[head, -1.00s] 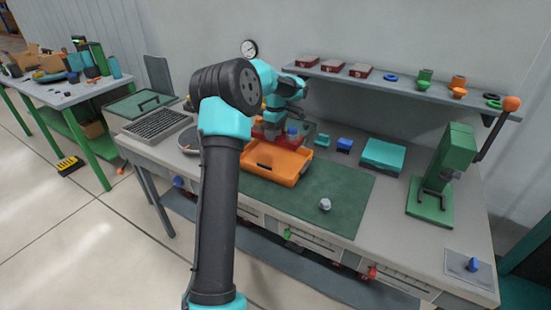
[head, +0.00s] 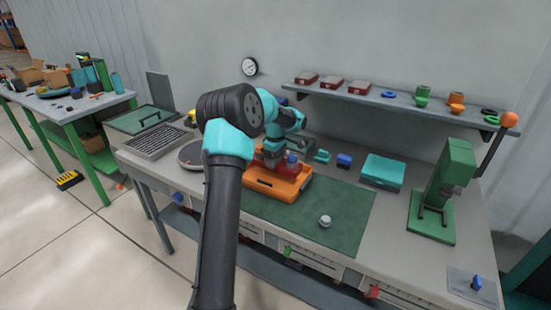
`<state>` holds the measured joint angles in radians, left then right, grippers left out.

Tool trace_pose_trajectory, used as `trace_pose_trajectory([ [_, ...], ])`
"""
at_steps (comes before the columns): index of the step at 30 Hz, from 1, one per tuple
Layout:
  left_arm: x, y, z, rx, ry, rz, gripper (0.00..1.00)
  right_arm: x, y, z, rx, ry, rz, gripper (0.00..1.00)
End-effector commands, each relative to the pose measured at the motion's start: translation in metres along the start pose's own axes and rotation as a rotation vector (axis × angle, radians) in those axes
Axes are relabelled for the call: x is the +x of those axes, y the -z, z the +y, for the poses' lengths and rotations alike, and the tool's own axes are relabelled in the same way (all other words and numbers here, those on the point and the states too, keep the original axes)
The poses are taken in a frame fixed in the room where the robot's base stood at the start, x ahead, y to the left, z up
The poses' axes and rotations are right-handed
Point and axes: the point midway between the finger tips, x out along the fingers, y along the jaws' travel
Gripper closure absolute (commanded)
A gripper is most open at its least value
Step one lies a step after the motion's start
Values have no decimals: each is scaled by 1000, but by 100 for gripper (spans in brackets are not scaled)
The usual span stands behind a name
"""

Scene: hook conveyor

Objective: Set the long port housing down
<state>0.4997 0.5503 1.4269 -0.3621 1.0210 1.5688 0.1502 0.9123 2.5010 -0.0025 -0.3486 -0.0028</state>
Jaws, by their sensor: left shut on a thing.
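My left gripper (head: 272,156) hangs over the orange tray (head: 275,190) on the bench, its fingers largely hidden by my own arm and the held part. It is shut on a red part (head: 290,168), which I take to be the long port housing. The red part lies across the top of the tray and hides most of its inside. I cannot tell whether it touches the tray. A small blue piece (head: 292,158) shows just above the red part. My right gripper is not in view.
A green mat (head: 345,210) carries a small grey-white knob (head: 325,221). Behind it are a teal block (head: 322,156), a blue block (head: 344,161) and a teal box (head: 383,172). A green press (head: 446,185) stands at the right. The mat's right part is mostly clear.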

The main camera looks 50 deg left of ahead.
Motion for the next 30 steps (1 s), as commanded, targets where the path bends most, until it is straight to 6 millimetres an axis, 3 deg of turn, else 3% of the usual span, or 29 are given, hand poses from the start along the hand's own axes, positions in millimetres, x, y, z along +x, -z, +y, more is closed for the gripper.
trace_pose_trajectory([
  [12, 41, 0, 1, 0, -4, 2, 100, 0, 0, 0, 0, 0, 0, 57],
  [27, 46, 0, 1, 0, -4, 2, 100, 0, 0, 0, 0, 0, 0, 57],
  [28, 49, 0, 0, 0, 1, 0, 24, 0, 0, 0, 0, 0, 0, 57],
  [30, 48, 0, 0, 0, 1, 0, 17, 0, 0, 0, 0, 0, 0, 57],
])
